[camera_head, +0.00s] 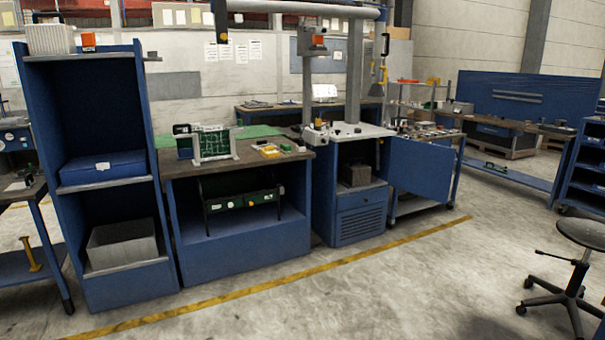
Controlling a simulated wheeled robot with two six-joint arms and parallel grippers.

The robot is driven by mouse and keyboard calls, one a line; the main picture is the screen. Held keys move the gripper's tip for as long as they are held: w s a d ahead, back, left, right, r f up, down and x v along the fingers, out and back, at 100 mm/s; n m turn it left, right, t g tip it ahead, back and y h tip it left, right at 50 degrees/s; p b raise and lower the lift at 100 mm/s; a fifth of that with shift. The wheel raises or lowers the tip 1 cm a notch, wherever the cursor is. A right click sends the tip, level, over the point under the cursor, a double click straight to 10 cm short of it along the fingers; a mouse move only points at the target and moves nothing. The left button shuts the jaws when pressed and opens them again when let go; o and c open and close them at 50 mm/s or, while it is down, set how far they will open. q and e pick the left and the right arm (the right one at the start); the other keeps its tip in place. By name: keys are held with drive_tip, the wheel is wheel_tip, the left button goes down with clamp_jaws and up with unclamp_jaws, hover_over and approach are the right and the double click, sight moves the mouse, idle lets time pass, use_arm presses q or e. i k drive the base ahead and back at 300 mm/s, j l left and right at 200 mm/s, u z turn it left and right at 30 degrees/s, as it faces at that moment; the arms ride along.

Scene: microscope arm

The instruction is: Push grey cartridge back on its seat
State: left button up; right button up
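I cannot pick out a grey cartridge or its seat for certain from this distance. A grey upright post (307,90) rises from a white-topped blue cabinet (359,130) in the middle. A grey head with a small orange mark (313,40) sits high on this post. Small dark and light parts lie around the post's foot, too small to tell apart. The cabinet's blue door (421,168) stands open to the right, and a dark box (356,174) sits inside. Neither of my grippers is in view.
A workbench (190,163) with a green board in a frame (212,143) stands left of the cabinet. A tall blue shelf (143,110) is farther left. A stool (583,235) stands at the right. The floor in front, crossed by a yellow line (290,277), is clear.

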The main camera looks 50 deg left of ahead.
sight(354, 174)
drive_tip(key=u, duration=1.25)
drive_tip(key=i+z, duration=0.35)
drive_tip(key=i, duration=3.2)
drive_tip(key=i+u, duration=0.1)
drive_tip(key=i, duration=0.4)
drive_tip(key=i+l+u, duration=0.1)
drive_tip(key=i, duration=0.4)
drive_tip(key=i+l, duration=0.1)
drive_tip(key=i, duration=0.45)
drive_tip(key=i+l+u, duration=0.15)
drive_tip(key=i, duration=0.35)
drive_tip(key=i+l+u, duration=0.1)
drive_tip(key=i, duration=0.4)
